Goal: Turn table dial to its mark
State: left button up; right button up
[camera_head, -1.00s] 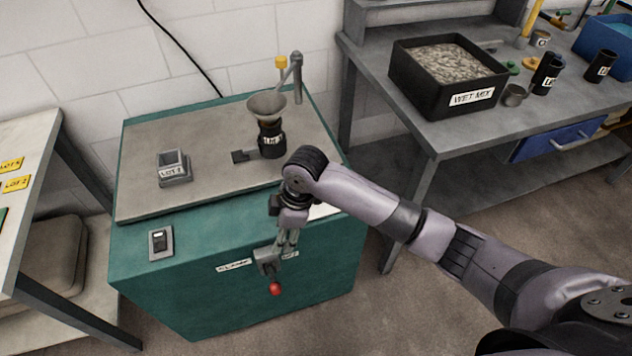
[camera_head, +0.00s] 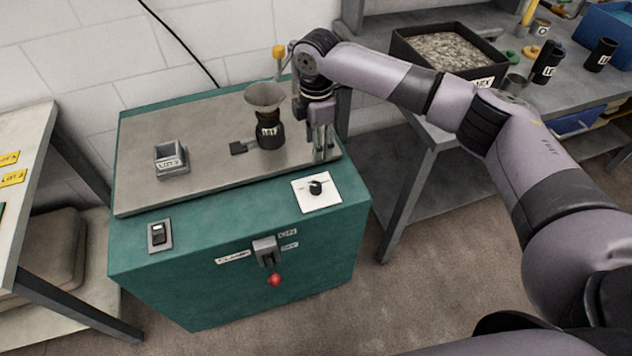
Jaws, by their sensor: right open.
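The table dial is a small black knob (camera_head: 316,187) on a white square plate (camera_head: 308,203) at the right of the teal cabinet's sloped front strip. A mark on the plate is too small to make out. My right gripper (camera_head: 321,158) points down, open and empty, just behind and above the dial, over the right edge of the grey top. It is apart from the knob. My left gripper is not in view.
A workbench (camera_head: 440,135) stands right.

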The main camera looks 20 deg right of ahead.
aim_at(316, 185)
notch_tip(316, 185, down, 15)
jog(key=shift+f+p, duration=0.2)
jog(key=shift+p, duration=0.1)
jog(key=shift+c, duration=0.2)
grip_shut()
dwell(0.4)
